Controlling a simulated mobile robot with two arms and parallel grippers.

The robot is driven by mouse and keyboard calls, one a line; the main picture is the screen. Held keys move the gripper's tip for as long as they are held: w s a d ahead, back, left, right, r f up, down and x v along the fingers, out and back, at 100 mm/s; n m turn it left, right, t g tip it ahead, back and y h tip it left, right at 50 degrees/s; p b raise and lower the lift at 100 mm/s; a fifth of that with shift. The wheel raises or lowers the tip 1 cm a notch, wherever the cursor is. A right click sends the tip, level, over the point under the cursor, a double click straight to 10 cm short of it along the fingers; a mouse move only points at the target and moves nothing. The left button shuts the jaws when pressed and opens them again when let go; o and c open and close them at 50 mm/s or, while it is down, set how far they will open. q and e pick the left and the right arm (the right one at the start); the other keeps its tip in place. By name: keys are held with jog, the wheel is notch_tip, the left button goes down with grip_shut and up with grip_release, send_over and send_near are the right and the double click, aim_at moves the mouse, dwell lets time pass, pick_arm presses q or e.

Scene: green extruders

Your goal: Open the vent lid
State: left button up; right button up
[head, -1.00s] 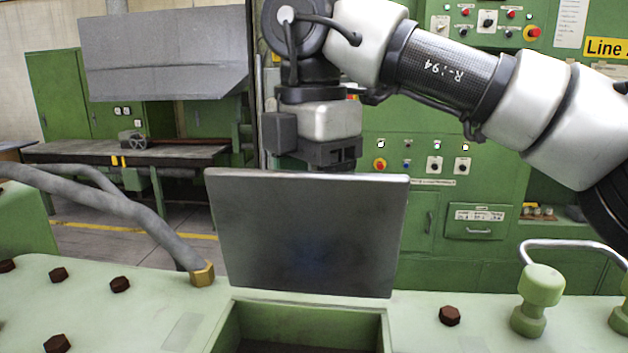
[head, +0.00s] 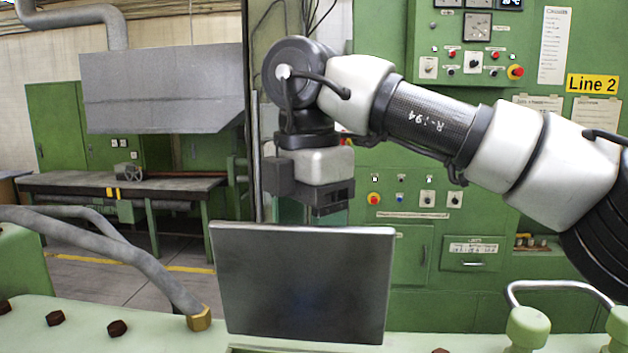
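The vent lid (head: 302,285) is a dark grey metal plate with a lighter rim. It stands almost upright on the pale green machine top, its broad face towards me. My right arm comes in from the right, and my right gripper (head: 313,205) points down just behind the lid's top edge. Its fingertips are hidden or unclear behind the lid, so I cannot tell whether it is open or touching the lid. The vent opening in front of the lid is almost wholly below the picture. My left gripper is not in view.
A grey hose with a brass fitting (head: 199,318) rises left of the lid. Brown bolts (head: 117,328) dot the machine top. A green knob (head: 527,327) and a metal handle (head: 560,287) stand at right. Green control cabinets (head: 455,215) fill the background.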

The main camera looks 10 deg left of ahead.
jog(key=w+r+p, duration=0.2)
jog(key=w+p, duration=0.3)
jog(key=w, duration=0.5)
jog(key=shift+w+r, duration=0.2)
jog(key=shift+r, duration=0.05)
dwell(0.4)
jog(key=shift+s, duration=0.1)
jog(key=shift+r, duration=0.1)
